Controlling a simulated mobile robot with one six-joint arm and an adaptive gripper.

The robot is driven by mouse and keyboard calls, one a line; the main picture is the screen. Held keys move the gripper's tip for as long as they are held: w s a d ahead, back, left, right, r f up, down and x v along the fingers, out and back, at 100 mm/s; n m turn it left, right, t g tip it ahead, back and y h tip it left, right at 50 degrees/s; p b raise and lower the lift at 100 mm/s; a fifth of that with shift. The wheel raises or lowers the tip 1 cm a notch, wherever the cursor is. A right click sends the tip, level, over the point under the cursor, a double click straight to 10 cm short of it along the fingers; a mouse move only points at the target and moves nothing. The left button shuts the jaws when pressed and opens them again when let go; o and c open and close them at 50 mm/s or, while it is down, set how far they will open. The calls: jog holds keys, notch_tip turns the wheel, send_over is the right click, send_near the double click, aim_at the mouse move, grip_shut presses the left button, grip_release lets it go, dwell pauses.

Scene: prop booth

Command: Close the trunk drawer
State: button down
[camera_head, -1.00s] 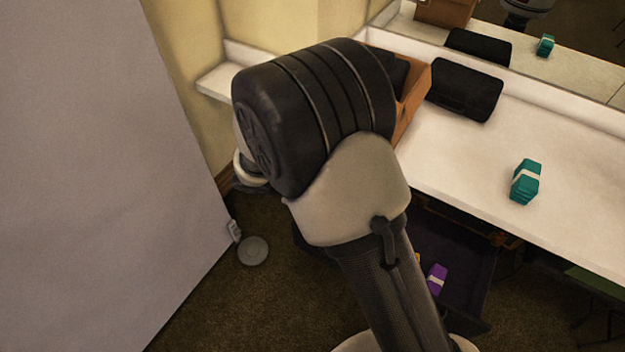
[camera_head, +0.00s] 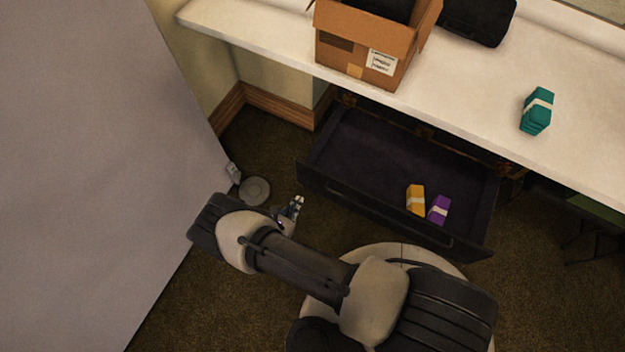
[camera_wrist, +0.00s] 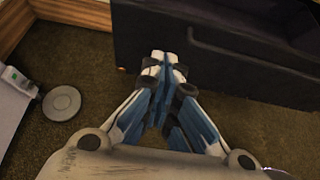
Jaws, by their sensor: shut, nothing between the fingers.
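The trunk drawer (camera_head: 345,160) is pulled out from under the white counter. It is dark, with a long handle on its front, and holds a yellow bundle (camera_head: 416,200) and a purple bundle (camera_head: 440,209). My gripper (camera_head: 298,200) is shut and empty, low in front of the drawer's left end. In the wrist view my gripper (camera_wrist: 166,57) points toward the drawer front (camera_wrist: 150,30), near its left end, with the handle (camera_wrist: 240,52) to the right. Whether the fingertips touch the drawer front I cannot tell.
The white counter (camera_head: 460,103) bears a cardboard box (camera_head: 345,62), a black case (camera_head: 480,20) and a teal bundle (camera_head: 537,111). A grey wall panel (camera_head: 90,150) stands at left. A round grey disc (camera_head: 254,190) lies on the carpet near it.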

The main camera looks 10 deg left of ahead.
jog(key=b, duration=0.3)
send_near(318, 176)
notch_tip(318, 176, down, 3)
jog(key=w, duration=0.1)
jog(key=w+d, duration=0.1)
jog(key=w, duration=0.1)
jog(key=shift+w+d+r+b, duration=0.15)
jog(key=shift+w+r+b, duration=0.05)
jog(key=shift+w+b, duration=0.15)
jog(key=shift+w+d, duration=0.15)
jog(key=shift+w, duration=0.25)
jog(key=shift+r, duration=0.1)
